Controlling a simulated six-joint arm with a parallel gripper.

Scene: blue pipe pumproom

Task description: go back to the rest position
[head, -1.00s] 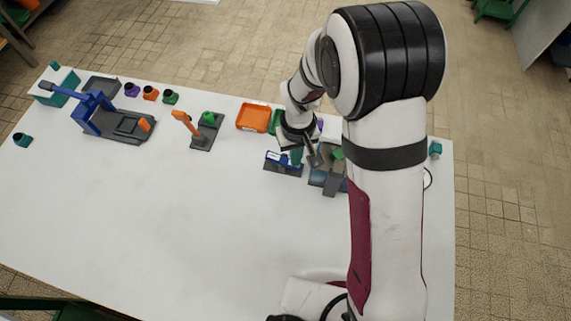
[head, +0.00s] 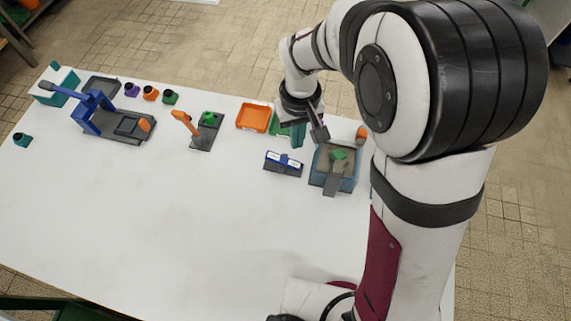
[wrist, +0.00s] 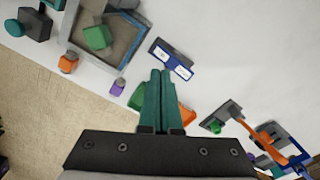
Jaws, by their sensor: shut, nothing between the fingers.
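My gripper (wrist: 160,100) shows in the wrist view with its two teal fingers side by side, shut and empty. In the head view my gripper (head: 298,136) hangs over the back of the white table (head: 150,220), in front of the green tray, and the fingers are hard to tell from that tray. It is left of the blue-walled bin (head: 336,178) and behind the blue and white labelled holder (head: 283,163). I see no contact with either. My arm's large elbow covers the right part of the table.
A green block (wrist: 98,38) lies in the bin. Orange (wrist: 67,62) and purple (wrist: 117,87) bottles stand near the table edge. An orange tray (head: 253,117), an orange-handled device (head: 190,127) and a blue press (head: 95,110) stand to the left. The table's front middle is clear.

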